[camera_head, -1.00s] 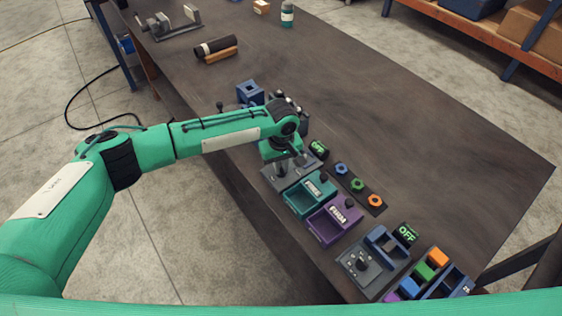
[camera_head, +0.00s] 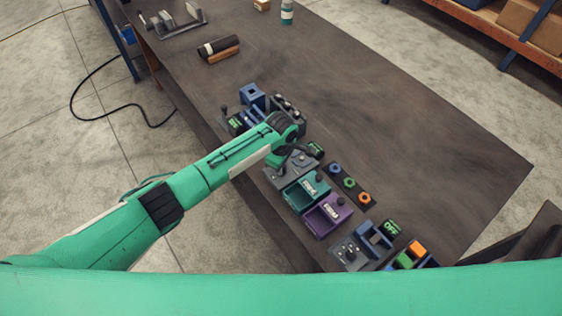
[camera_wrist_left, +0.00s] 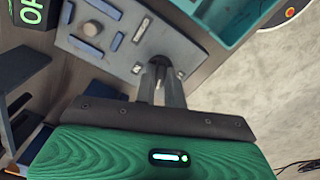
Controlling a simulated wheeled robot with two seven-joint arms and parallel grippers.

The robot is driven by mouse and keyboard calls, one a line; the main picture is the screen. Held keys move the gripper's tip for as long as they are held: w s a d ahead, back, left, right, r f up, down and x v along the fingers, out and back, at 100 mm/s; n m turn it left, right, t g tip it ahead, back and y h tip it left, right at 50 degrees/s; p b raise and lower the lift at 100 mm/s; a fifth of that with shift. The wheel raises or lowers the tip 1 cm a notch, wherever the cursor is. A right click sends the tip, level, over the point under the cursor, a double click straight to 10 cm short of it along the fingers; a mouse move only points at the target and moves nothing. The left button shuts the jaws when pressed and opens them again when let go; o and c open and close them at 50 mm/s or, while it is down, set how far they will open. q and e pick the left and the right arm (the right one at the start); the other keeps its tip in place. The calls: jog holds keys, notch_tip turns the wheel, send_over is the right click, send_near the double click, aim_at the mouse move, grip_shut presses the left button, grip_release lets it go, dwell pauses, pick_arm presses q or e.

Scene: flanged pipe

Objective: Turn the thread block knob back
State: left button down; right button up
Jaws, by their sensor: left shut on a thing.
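A grey plate-like block (camera_head: 279,179) stands near the table's front edge, partly under my left gripper. I take it for the thread block. My left gripper (camera_head: 283,160) is over the block. In the left wrist view its two fingers (camera_wrist_left: 161,72) point at the block's edge and are shut on a small dark part, apparently the knob, mostly hidden between them. My right gripper is not in view.
A teal bin (camera_head: 303,193) and a purple bin (camera_head: 320,222) stand beside the block. A blue fixture (camera_head: 252,97) stands behind. The table's far right is clear.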

pick_arm(q)
jog(key=shift+n, duration=0.3)
jog(key=c, duration=1.5)
grip_release()
jog(key=shift+r, duration=0.15)
notch_tip(320, 180, up, 14)
jog(key=b, duration=0.3)
jog(key=shift+f, duration=0.2)
jog(key=shift+f, duration=0.1)
